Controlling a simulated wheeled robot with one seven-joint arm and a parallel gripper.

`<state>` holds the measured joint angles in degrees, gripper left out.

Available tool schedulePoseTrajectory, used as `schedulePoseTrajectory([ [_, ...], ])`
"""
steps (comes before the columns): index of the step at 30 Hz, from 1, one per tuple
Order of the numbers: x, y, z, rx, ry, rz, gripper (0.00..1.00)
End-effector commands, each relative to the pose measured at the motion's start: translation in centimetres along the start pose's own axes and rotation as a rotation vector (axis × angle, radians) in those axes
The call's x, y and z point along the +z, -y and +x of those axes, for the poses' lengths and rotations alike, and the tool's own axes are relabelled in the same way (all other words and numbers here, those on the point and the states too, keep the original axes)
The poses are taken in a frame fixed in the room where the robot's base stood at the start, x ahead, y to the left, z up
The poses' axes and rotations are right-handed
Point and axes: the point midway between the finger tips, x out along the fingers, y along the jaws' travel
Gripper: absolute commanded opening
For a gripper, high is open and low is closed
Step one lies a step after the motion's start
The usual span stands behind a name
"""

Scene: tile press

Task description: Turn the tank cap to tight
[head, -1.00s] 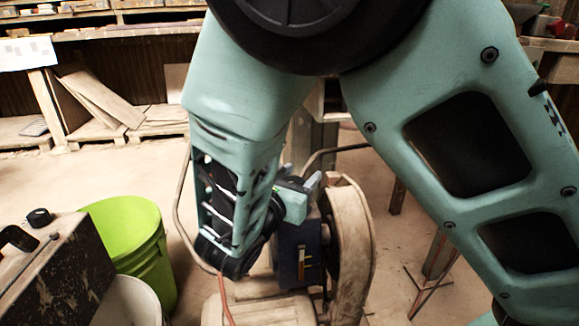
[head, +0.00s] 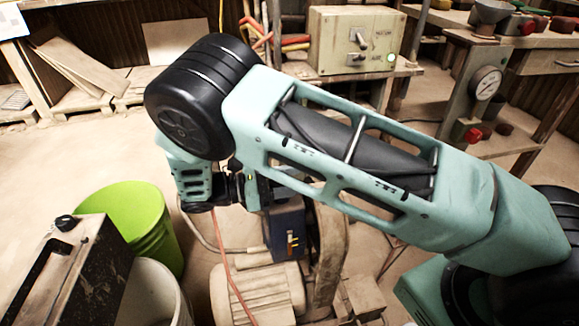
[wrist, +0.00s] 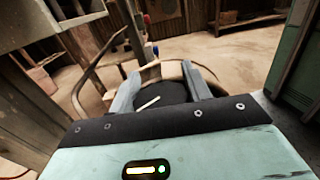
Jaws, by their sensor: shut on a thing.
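The tank cap (wrist: 172,92) is a dark round disc with a pale pointer line in the wrist view. The line slants up to the right. My gripper (wrist: 161,88) has one grey finger on each side of the cap and is shut on it. In the head view my gripper (head: 263,190) is partly hidden by my arm, above the dark blue box (head: 287,232). The cap is hidden there. Any tight mark around the cap cannot be made out.
A green bucket (head: 125,215) and a pale bucket (head: 152,293) stand at the left by a black box (head: 72,275). A ribbed motor (head: 255,290) and a curved tan guard (head: 330,255) are close by my gripper. A control box (head: 357,40) stands behind. Open floor lies at the left.

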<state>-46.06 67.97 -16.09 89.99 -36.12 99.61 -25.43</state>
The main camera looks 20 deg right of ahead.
Motion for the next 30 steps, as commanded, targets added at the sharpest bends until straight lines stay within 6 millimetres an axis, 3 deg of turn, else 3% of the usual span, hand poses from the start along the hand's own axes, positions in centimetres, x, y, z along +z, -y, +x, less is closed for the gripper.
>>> schedulePoseTrajectory([
  [15, -0.05, 0.79, -0.15, -0.362, -0.001, -0.002, 0.25],
  [30, -0.10, 1.00, -0.25, -0.440, 0.000, -0.001, 0.25],
])
